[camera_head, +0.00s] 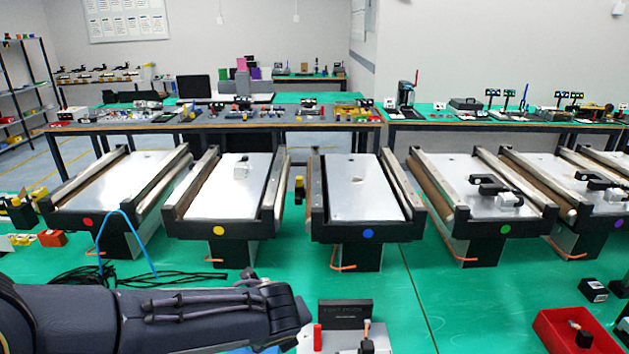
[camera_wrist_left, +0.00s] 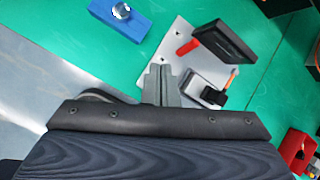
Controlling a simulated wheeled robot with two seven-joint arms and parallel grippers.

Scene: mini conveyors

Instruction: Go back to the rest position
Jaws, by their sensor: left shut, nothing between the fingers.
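My left arm (camera_head: 200,315) reaches in from the left along the bottom of the head view, low over the green table. In the left wrist view my left gripper (camera_wrist_left: 160,70) has its two grey fingers together with nothing between them. The fingers end beside a light metal plate (camera_wrist_left: 180,62), which carries a red cylinder, a black block (camera_wrist_left: 224,43) and a small black-and-white device (camera_wrist_left: 205,90). I cannot tell whether the fingertips touch the plate. In the head view the fingers are not clearly visible. My right gripper is in neither view.
Several mini conveyors stand in a row, with red, yellow (camera_head: 219,231), blue (camera_head: 368,233), green and purple dots. Small devices sit on some belts. A red bin (camera_head: 560,325) is at lower right. A blue block (camera_wrist_left: 120,18) lies beside the plate. Black cables lie left, behind my arm.

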